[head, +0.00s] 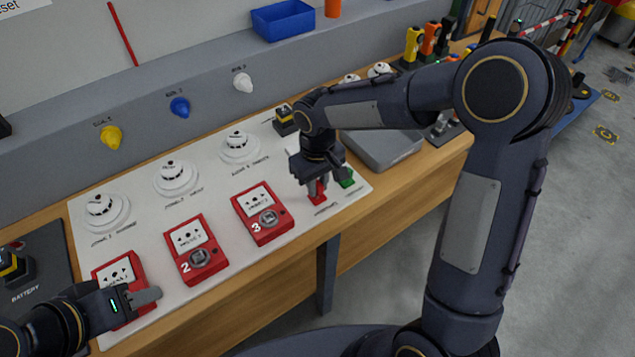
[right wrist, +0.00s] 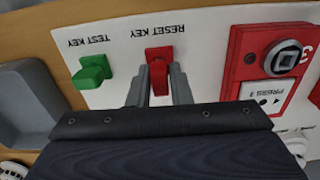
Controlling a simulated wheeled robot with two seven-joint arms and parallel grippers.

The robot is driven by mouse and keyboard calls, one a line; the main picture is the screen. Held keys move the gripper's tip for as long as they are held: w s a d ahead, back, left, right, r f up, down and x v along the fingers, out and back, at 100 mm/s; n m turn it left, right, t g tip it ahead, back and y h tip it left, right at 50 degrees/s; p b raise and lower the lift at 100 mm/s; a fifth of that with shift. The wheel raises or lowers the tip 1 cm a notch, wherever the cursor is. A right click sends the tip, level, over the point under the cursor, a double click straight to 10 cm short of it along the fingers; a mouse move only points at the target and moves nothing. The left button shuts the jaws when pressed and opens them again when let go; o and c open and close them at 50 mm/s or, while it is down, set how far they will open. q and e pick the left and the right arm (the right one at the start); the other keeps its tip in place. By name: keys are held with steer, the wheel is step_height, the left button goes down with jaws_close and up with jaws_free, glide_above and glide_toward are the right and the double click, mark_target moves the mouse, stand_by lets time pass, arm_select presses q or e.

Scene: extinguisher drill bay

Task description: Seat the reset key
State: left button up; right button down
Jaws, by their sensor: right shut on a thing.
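The red reset key (right wrist: 159,60) stands on the white board at its RESET KEY label; it also shows in the head view (head: 318,194). My right gripper (right wrist: 159,92) is shut on it, with one finger on each side; in the head view this gripper (head: 317,186) points down at it. The green test key (right wrist: 93,72) is beside it. Red call point 3 (head: 250,205) and call point 2 (head: 184,240) each show a square grey socket. My left gripper (head: 140,299) is over call point 1 (head: 108,270) and partly covers it; its jaw opening is unclear.
The white board (head: 150,215) also carries several round white detectors, such as one at the middle (head: 176,178). A grey tray (head: 385,150) lies right of the keys. A blue bin (head: 284,20) stands on the ledge behind.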

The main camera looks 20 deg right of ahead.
steer(key=shift+f+b, duration=0.6)
steer(key=shift+f, duration=0.15)
stand_by(0.4)
steer(key=c, duration=0.9)
jaws_free()
steer(key=shift+r, duration=0.1)
steer(key=shift+r+p, duration=2.65)
steer(key=shift+r, duration=0.85)
